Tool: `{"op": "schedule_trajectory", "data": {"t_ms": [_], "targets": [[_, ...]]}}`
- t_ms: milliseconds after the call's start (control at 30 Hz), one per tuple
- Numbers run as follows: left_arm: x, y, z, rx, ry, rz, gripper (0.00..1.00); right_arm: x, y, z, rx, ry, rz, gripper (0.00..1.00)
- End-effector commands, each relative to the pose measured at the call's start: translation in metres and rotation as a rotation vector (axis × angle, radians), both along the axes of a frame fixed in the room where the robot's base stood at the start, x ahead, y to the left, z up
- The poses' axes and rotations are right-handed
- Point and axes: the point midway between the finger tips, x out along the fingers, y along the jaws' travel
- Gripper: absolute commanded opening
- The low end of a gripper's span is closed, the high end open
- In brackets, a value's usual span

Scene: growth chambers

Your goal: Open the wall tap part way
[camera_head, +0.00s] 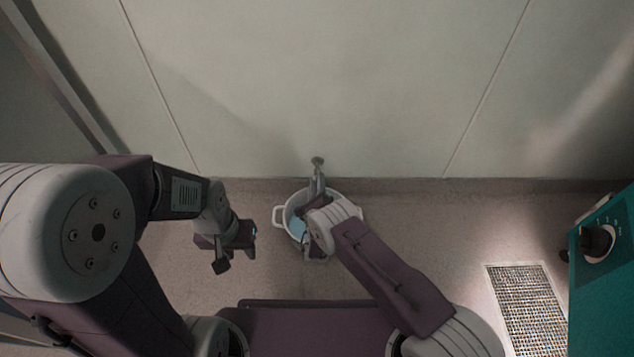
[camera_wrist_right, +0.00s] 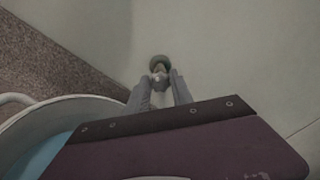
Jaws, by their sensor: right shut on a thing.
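The wall tap (camera_head: 317,163) sticks out low on the pale wall, above a white bucket (camera_head: 279,216). The tap also shows in the right wrist view (camera_wrist_right: 159,62), straight ahead of the fingers. My right gripper (camera_wrist_right: 160,88) is shut on the tap's grey front part, between its two fingertips. Its own body hides most of the tap, so how far the handle is turned cannot be seen. My left gripper (camera_head: 236,263) hangs open and empty, left of the bucket and apart from it.
The bucket stands on the floor against the wall, with something blue, perhaps water, inside it. A teal cabinet (camera_head: 606,285) with a black knob (camera_head: 597,241) stands at the right. A floor grate (camera_head: 528,310) lies beside it. The floor left of the bucket is clear.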

Motion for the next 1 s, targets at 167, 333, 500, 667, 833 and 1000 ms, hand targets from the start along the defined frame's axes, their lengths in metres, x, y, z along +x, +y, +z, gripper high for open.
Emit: {"op": "schedule_trajectory", "data": {"t_ms": [167, 333, 500, 667, 833, 1000], "targets": [[0.0, 0.0, 0.0005, 0.0, 0.0, 0.0, 0.36, -0.001, -0.0001, -0.0017, -0.031, 0.004, 0.0, 0.0], [-0.0001, 0.0, 0.0005, 0.0, 0.0, 0.0, 0.36, -0.001, -0.0001, -0.0018, -0.039, 0.004, 0.0, 0.0], [0.0, 0.0, 0.0005, 0.0, 0.0, 0.0, 0.36, -0.001, -0.0001, -0.0018, -0.039, 0.004, 0.0, 0.0], [0.0, 0.0, 0.0005, 0.0, 0.0, 0.0, 0.36, -0.0011, -0.0001, -0.0018, -0.038, 0.004, 0.001, 0.41], [-0.0001, 0.0, 0.0005, 0.0, 0.0, 0.0, 0.36, -0.0006, 0.0, -0.0011, -0.037, 0.002, 0.0, 0.49], [0.0, -0.0001, 0.0024, 0.0, 0.0, 0.0, 0.36, -0.0016, 0.0001, 0.0001, -0.037, 0.002, 0.0, 0.49]]}}
